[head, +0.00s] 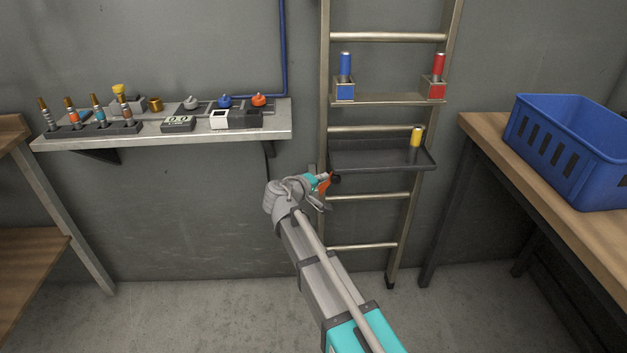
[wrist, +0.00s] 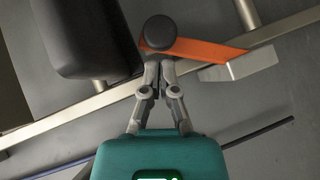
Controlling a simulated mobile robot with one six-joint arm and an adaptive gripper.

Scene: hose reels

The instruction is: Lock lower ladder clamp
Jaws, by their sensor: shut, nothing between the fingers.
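The lower ladder clamp shows as an orange lever (wrist: 215,53) with a round black knob (wrist: 176,47) at its end in the wrist view. A grey metal block (wrist: 240,65) sits by the lever's other end, beside the ladder rail (wrist: 70,117). In the head view the orange lever (head: 324,188) is small, at the ladder's left rail below the dark tray (head: 380,157), and partly hidden by my arm. My gripper (wrist: 161,66) is shut and empty, its fingertips right at the knob. I cannot tell whether they touch it. My gripper (head: 328,178) also shows in the head view.
A metal shelf (head: 280,131) with fittings is on the wall at left. A wooden bench (head: 590,225) with a blue crate (head: 580,165) stands at right. A yellow cylinder (head: 415,138) stands on the tray. A large black shape (wrist: 85,40) is close left of the fingers.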

